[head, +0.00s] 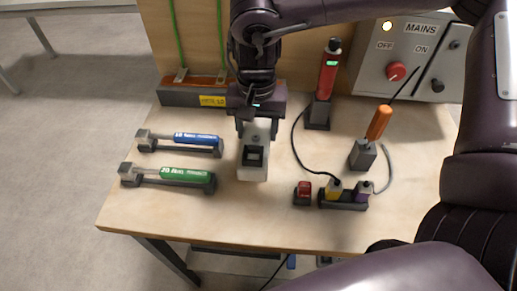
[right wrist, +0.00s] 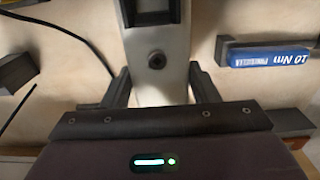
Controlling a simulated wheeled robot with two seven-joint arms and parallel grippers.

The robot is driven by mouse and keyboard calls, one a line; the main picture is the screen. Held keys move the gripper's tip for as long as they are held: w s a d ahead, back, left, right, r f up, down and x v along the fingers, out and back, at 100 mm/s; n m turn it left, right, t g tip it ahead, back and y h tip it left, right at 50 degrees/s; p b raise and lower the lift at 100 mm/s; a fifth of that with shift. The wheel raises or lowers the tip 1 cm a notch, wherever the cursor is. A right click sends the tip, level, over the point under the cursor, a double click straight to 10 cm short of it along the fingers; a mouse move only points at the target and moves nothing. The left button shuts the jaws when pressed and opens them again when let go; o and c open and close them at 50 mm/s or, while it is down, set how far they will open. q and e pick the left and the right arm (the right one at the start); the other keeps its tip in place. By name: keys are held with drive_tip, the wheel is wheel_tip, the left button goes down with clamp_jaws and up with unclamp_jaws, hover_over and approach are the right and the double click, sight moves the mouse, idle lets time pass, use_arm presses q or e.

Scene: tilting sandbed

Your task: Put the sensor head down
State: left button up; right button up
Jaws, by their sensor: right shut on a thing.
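The sensor head (head: 254,170), a pale grey block with a dark square window, is over the middle of the wooden table. My right gripper (head: 257,123) is shut on its upper end from above. In the right wrist view the sensor head (right wrist: 157,35) stands as a grey body with a dark round knob between the fingers of my right gripper (right wrist: 158,90). I cannot tell whether its lower end touches the table. My left gripper is not in view.
Blue (head: 197,139) and green (head: 185,173) torque wrenches lie in holders at left. A red tool (head: 328,75) stands behind right. An orange-handled tool (head: 379,122), a connector block (head: 343,199) with cable and a small red part (head: 303,190) are right. The mains box (head: 405,60) stands behind.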

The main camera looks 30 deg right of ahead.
drive_tip(key=shift+f, duration=3)
drive_tip(key=shift+f, duration=0.2)
drive_tip(key=o, duration=1.2)
drive_tip(key=shift+c, duration=0.2)
